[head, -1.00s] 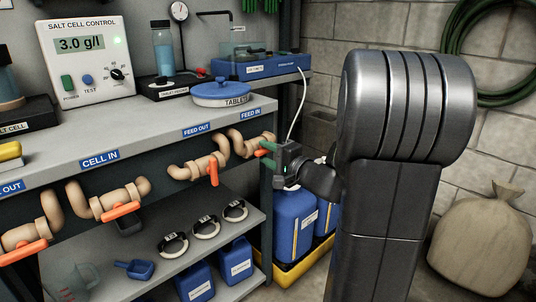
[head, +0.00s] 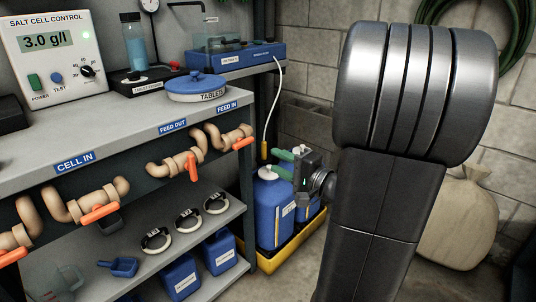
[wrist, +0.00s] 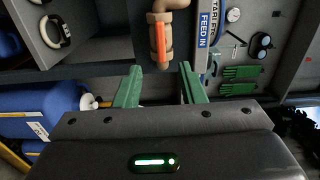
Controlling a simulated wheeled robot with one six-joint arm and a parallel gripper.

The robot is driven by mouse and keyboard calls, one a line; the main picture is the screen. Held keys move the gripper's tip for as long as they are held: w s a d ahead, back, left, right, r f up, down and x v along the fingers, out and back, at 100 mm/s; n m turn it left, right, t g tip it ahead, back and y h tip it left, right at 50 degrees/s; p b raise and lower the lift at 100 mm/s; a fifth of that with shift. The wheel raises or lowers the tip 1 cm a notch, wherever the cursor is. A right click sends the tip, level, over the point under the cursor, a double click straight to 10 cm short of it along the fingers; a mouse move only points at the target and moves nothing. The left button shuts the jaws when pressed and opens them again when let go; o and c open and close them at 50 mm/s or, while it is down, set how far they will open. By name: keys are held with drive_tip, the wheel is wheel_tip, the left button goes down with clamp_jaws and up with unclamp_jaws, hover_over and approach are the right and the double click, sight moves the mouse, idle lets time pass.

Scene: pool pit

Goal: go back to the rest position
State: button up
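My gripper (head: 276,162) hangs at the right of the shelf unit in the head view, in front of the blue drums. In the wrist view its two green fingers (wrist: 160,85) stand apart with nothing between them, so it is open and empty. The FEED IN valve has an orange handle (head: 243,143) lying along its pipe, left of and above the gripper and apart from it. An orange handle also shows beyond the fingertips in the wrist view (wrist: 161,44). My dark arm fills much of the right side of the head view.
The FEED OUT handle (head: 193,167) points down; the CELL IN handle (head: 99,214) lies along its pipe. Blue drums (head: 274,208) stand in a yellow tray (head: 294,247) below the gripper. A sack (head: 460,220) stands by the block wall. A white hose (head: 271,105) hangs near the gripper.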

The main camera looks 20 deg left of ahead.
sight(244, 145)
drive_tip(key=shift+s+d, duration=0.25)
drive_tip(key=shift+d, duration=0.25)
drive_tip(key=b+x, duration=0.2)
drive_tip(key=x, duration=1.2)
drive_tip(key=shift+r, duration=0.1)
drive_tip(key=shift+d, duration=0.15)
